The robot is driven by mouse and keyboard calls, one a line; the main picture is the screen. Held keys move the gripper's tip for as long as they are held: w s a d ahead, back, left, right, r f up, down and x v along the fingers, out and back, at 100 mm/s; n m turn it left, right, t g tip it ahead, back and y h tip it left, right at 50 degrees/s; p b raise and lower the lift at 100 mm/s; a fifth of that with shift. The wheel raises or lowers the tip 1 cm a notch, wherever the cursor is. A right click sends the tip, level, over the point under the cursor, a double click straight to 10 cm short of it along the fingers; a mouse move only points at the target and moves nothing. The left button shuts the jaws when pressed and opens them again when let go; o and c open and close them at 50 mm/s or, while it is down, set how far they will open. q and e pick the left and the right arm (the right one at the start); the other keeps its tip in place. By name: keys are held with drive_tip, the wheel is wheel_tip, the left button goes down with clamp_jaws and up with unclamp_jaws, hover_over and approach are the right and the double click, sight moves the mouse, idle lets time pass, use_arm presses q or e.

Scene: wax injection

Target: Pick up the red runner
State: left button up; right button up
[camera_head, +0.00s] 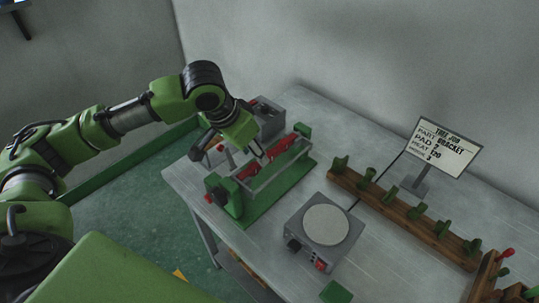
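My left gripper (259,152) reaches down from the left over a green-framed fixture (246,215) with a grey trough. Its fingertips are small and partly merge with the fixture, so I cannot tell whether they are open or shut. Red pieces lie in the trough, one left of the fingertips (248,170) and one to their right (284,145). I cannot tell whether they are one runner partly hidden by the gripper, or whether the fingers touch it. My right gripper is not in view.
A grey hot plate (326,225) with a round top stands in front of the fixture. A wooden rack (401,216) with green pieces runs along the right. A sign (447,147) stands behind it. A grey box (268,121) stands behind the fixture.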

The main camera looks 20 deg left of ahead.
sight(257, 164)
use_arm(q)
wheel_tip(257, 164, down, 3)
drive_tip(key=shift+w+d+r+p, duration=0.1)
drive_tip(key=shift+d+r+p, duration=0.05)
drive_tip(key=shift+p, duration=0.15)
drive_tip(key=shift+x, duration=0.75)
drive_tip(key=shift+w, duration=0.1)
drive_tip(key=c, duration=0.9)
clamp_jaws()
drive_tip(key=shift+r, duration=0.65)
drive_tip(key=s+d+r+b, duration=0.3)
drive_tip(key=s+r+b, duration=0.1)
drive_tip(key=s+r, duration=0.7)
drive_tip(key=shift+s+d+r, duration=0.35)
drive_tip(key=shift+s, duration=0.85)
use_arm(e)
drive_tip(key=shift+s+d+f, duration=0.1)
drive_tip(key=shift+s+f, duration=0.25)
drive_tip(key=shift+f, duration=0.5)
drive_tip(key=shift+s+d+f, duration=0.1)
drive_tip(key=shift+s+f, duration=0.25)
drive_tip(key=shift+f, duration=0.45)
